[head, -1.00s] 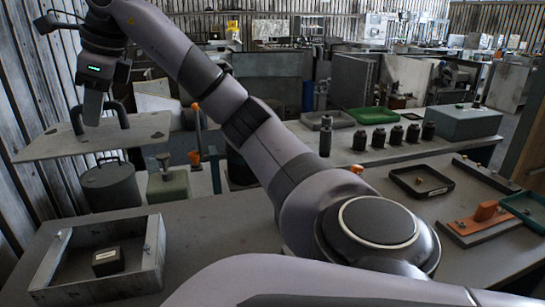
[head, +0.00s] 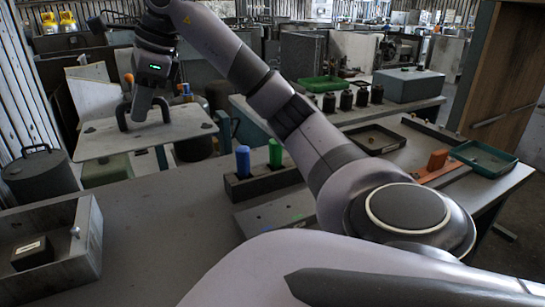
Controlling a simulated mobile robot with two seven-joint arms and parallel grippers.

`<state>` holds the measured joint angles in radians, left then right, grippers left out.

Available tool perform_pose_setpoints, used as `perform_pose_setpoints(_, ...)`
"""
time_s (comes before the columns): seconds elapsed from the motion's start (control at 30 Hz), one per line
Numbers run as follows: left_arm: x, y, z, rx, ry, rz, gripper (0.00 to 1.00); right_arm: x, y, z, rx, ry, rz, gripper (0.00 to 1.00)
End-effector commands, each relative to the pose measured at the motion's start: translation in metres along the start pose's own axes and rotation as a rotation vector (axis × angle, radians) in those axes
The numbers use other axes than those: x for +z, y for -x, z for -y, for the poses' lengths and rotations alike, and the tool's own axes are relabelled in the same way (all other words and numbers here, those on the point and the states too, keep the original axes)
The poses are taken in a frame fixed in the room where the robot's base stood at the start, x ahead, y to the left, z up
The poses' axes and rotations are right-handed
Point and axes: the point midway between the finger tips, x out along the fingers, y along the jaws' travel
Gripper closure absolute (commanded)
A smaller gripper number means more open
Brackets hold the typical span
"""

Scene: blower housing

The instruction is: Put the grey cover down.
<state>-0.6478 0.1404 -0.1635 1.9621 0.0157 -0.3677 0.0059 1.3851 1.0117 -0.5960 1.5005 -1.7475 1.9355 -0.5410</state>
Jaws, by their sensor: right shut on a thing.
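The grey cover (head: 185,127) is a flat plate with dark handles on top, at the upper left of the head view. My right gripper (head: 141,112) is shut on the cover at its handles. The cover looks roughly level, beyond the far edge of the near table. I cannot tell whether anything touches it from below. The open grey housing (head: 88,240) stands on the table at the lower left, with a dark block (head: 32,253) with a pale label inside. My left gripper is not in view.
A dark holder (head: 262,184) with a blue cylinder (head: 243,162) and a green cylinder (head: 275,152) stands mid-table, behind a grey plate (head: 275,213). Trays (head: 484,158) lie at the right. A round grey canister (head: 40,175) is at the left. The table between housing and holder is clear.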

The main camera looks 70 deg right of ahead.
Motion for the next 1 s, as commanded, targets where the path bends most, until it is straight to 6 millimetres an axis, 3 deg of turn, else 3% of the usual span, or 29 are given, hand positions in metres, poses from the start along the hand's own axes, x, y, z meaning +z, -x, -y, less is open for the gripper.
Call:
perform_pose_setpoints(0.17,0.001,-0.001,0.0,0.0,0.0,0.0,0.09,-0.001,-0.002,-0.001,0.0,0.001,0.001,1.0)
perform_pose_setpoints(0.27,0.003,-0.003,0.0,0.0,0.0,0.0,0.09,-0.006,-0.015,-0.003,0.002,0.0,-0.002,1.0)
perform_pose_setpoints(0.8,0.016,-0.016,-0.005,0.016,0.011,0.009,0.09,-0.053,-0.126,-0.027,0.001,-0.001,-0.003,1.0)
perform_pose_setpoints(1.0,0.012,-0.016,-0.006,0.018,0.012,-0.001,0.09,-0.06,-0.145,-0.031,-0.002,0.0,0.001,1.0)
